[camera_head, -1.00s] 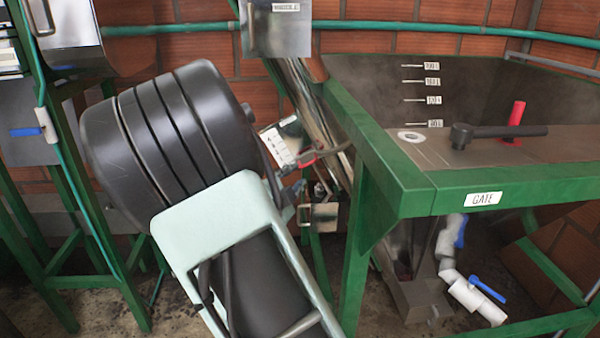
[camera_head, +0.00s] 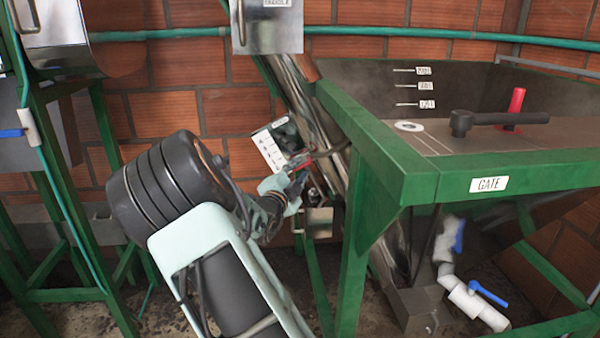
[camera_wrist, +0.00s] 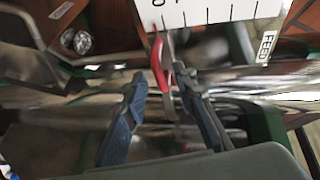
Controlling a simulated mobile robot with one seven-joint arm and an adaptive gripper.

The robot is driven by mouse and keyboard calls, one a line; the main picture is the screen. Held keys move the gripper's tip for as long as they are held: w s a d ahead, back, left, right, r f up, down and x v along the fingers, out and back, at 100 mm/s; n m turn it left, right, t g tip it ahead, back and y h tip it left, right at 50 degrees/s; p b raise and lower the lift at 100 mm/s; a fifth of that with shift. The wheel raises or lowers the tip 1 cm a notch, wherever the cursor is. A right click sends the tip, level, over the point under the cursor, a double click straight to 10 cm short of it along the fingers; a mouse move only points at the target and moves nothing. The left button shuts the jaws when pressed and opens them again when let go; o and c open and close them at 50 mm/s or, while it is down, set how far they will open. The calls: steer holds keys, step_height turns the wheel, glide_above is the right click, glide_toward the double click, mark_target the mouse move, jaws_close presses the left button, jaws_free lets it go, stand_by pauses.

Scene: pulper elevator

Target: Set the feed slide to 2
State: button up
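The feed slide's white scale plate (camera_head: 269,150) is on the inclined metal tube in the head view. Its lower part, with black tick marks, is at the top of the wrist view (camera_wrist: 215,10), beside a FEED label (camera_wrist: 266,47). The slide's red part (camera_wrist: 158,62) is just below the plate, near its left-hand ticks; it also shows in the head view (camera_head: 298,161). The scale numbers are cut off or too small to read. My gripper (camera_wrist: 162,80) is open, with its fingertips either side of the red part. Whether they touch it, I cannot tell.
A green frame (camera_head: 420,180) with a GATE label (camera_head: 489,184) and a black handle (camera_head: 500,118) stands right of the tube. A metal box (camera_head: 267,25) is above. A small metal plate (camera_head: 318,222) is close below my gripper.

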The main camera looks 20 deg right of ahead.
steer(key=shift+w+d, duration=0.25)
steer(key=shift+c, duration=0.7)
jaws_close()
steer(key=shift+r, duration=0.1)
